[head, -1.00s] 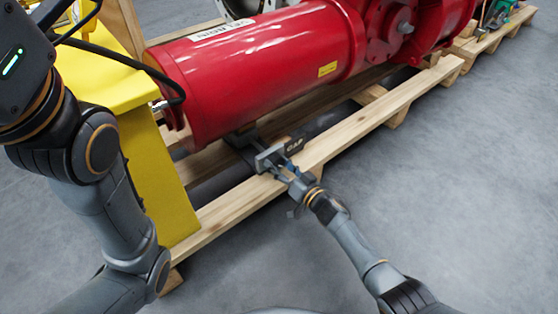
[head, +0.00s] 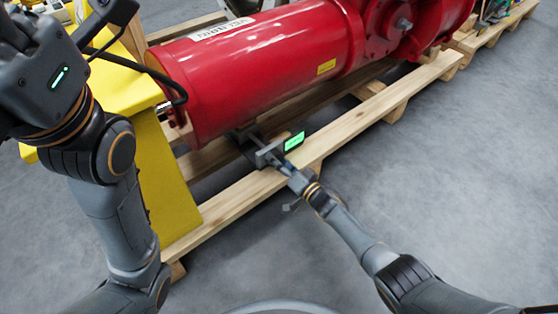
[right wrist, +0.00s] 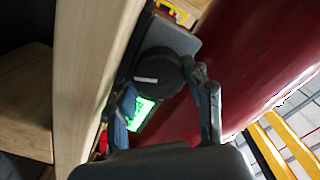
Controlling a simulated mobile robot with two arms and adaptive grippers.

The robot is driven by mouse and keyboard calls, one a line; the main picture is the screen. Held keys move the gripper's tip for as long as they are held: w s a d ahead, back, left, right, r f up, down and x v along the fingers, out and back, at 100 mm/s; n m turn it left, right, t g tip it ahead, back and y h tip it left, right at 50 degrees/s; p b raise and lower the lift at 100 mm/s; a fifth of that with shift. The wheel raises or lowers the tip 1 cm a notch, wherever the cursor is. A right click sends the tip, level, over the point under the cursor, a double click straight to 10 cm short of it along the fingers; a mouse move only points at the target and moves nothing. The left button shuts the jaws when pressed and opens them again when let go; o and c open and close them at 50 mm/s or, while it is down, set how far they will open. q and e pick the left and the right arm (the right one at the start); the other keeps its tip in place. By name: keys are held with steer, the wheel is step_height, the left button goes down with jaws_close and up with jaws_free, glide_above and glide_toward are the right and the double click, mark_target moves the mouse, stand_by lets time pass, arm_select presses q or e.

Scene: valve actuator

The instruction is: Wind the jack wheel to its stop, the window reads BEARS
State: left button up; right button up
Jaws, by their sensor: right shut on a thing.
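The jack sits under the red actuator cylinder (head: 260,75), at the pallet's near side. Its small window (head: 294,141) is lit green with dark lettering too small to read surely. The green window also shows in the right wrist view (right wrist: 143,113), partly hidden behind the wheel and a finger. The jack wheel (right wrist: 160,72) is a dark round knob with a pale mark on it. My right gripper (head: 281,164) is shut on the wheel, one finger on each side of it. My left arm stands at the left; its fingers do not show.
The wooden pallet (head: 235,203) runs diagonally below the cylinder. A yellow stand (head: 165,190) with a black cable is at the left, close to my left arm. Grey floor (head: 450,170) at the right is clear.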

steer(key=o, duration=1.1)
steer(key=shift+o, duration=0.2)
steer(key=shift+s+d, duration=0.1)
steer(key=v, duration=1.2)
